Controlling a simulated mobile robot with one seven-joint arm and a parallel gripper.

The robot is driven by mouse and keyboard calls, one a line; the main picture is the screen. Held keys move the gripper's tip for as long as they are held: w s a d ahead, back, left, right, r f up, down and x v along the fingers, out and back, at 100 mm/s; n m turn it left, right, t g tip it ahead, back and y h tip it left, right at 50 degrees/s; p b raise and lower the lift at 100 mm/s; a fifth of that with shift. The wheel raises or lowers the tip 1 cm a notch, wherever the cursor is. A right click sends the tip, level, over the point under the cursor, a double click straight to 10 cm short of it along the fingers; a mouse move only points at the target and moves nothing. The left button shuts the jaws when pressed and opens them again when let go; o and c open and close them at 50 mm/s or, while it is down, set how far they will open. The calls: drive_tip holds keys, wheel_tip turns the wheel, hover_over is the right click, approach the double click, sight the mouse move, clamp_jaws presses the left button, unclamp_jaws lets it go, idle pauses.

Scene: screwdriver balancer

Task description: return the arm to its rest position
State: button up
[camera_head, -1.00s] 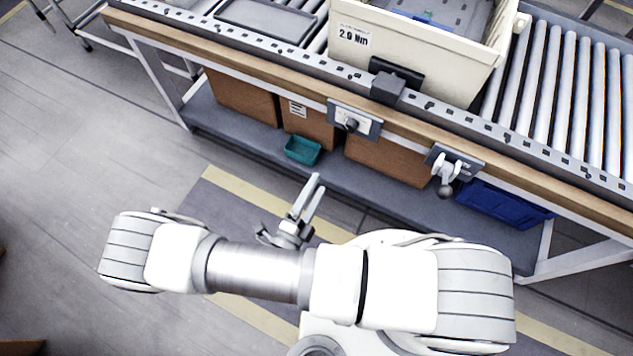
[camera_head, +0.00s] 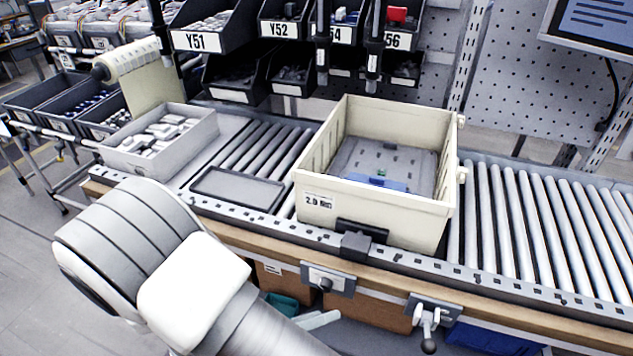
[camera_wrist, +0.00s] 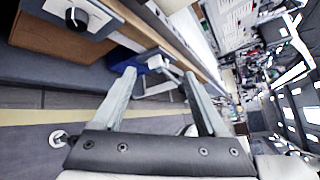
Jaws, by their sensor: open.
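My gripper (camera_wrist: 158,98) shows in the wrist view with its two grey fingers spread apart and nothing between them. Past the fingers, the wrist view shows the floor and the side of the workbench. In the head view my white and grey arm rises at the lower left, in front of the bench. A grey finger shows low at the bottom edge there, and the rest of the gripper is out of that picture or hidden by the arm.
A cream crate (camera_head: 316,181) labelled 2.0 Nm stands on the roller conveyor (camera_head: 540,225). A grey tray (camera_head: 238,187) and a bin of white parts (camera_head: 160,140) are to its left. Black bins (camera_head: 210,25) hang behind. Knobs (camera_head: 428,318) stick out from the bench front.

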drive_tip(key=s+d+r+m+y+p, duration=0.1)
drive_tip(key=d+r+m+y, duration=0.3)
drive_tip(key=r+m, duration=0.7)
drive_tip(key=s+d+r+m+g+y+p, duration=0.1)
drive_tip(key=d+r+m+y, duration=0.3)
drive_tip(key=r+m, duration=0.7)
drive_tip(key=s+d+r+m+y+p, duration=0.3)
drive_tip(key=d+r+m, duration=0.3)
drive_tip(key=r+m, duration=0.4)
drive_tip(key=shift+r+m+y, duration=0.4)
drive_tip(key=shift+m+y, duration=0.5)
drive_tip(key=shift+m, duration=0.4)
drive_tip(key=c, duration=0.4)
drive_tip(key=shift+d, duration=0.15)
